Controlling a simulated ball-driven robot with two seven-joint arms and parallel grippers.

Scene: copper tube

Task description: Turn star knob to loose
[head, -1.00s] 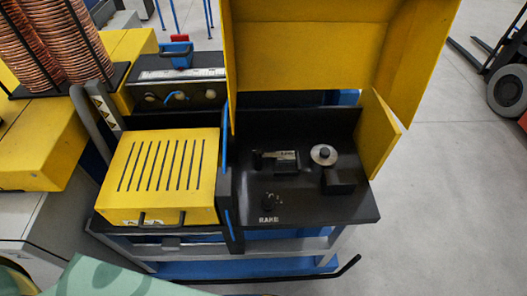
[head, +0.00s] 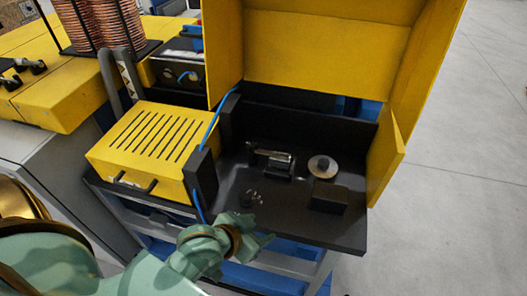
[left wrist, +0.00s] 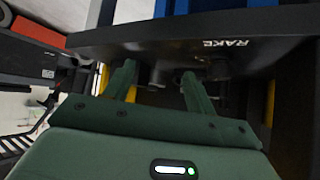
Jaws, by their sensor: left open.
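The star knob (head: 250,198) is a small dark knob with light marks on the black tray (head: 325,233) of the open yellow machine. My left gripper (head: 256,232) is green and at the tray's front edge, just in front of the knob and apart from it in the head view. In the left wrist view the left gripper (left wrist: 160,82) has its two fingers spread, with nothing held. The tray's edge and the RAKE label show upside down beyond the fingers. Dark shapes lie behind the fingertips; I cannot tell which is the knob. My right gripper is not in view.
A metal cylinder (head: 274,163) and a round disc (head: 322,167) beside a black block (head: 328,197) stand farther back on the tray. The raised yellow cover (head: 315,55) rises behind. A slotted yellow box (head: 150,145) is at the left. Floor at the right is clear.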

